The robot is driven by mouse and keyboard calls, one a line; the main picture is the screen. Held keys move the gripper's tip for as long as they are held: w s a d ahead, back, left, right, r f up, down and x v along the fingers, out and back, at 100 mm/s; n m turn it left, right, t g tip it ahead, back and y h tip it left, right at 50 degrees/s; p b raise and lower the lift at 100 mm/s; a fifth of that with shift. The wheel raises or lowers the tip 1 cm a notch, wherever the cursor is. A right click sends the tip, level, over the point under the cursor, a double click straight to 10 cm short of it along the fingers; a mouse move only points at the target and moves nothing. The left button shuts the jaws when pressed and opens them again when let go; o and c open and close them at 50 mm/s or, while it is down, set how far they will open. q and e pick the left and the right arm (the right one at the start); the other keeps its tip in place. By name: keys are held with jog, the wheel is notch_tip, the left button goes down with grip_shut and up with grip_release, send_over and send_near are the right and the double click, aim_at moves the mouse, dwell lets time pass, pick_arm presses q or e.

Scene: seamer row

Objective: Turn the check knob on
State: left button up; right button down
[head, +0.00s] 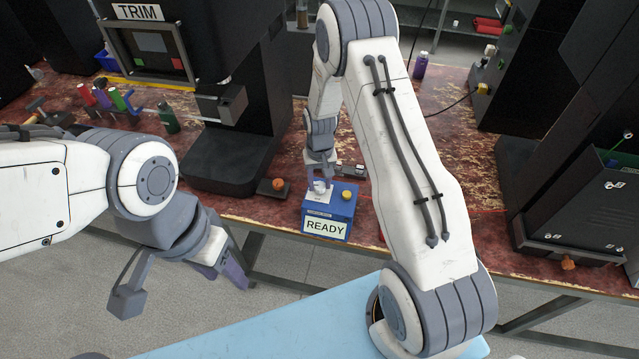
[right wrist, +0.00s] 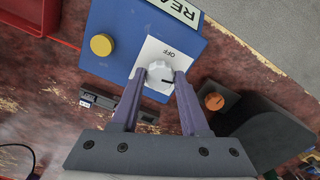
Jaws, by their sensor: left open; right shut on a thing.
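The check knob (right wrist: 160,72) is a small white dial on a white plate (right wrist: 176,47) on top of a blue box (right wrist: 120,38). The plate reads OFF beside the knob, and a dark mark shows on the knob's side. The box (head: 340,215) also stands near the front bench edge in the head view, with a READY label on its front. My right gripper (right wrist: 160,77) is shut on the knob, one finger on each side. In the head view the right gripper (head: 320,182) largely covers it. My left gripper (head: 180,286) is open and empty, in front of the bench.
A yellow button (right wrist: 101,45) sits on the same box. An orange knob on a dark block (head: 277,185) lies left of the box. A black TRIM machine (head: 235,165) stands to the left, and another dark machine (head: 575,190) to the right.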

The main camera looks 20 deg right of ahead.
aim_at(320, 186)
jog(key=shift+m, duration=1)
jog(key=shift+c, duration=2.1)
grip_release()
notch_tip(320, 186, up, 11)
jog(key=b, duration=0.2)
jog(key=shift+f, duration=0.2)
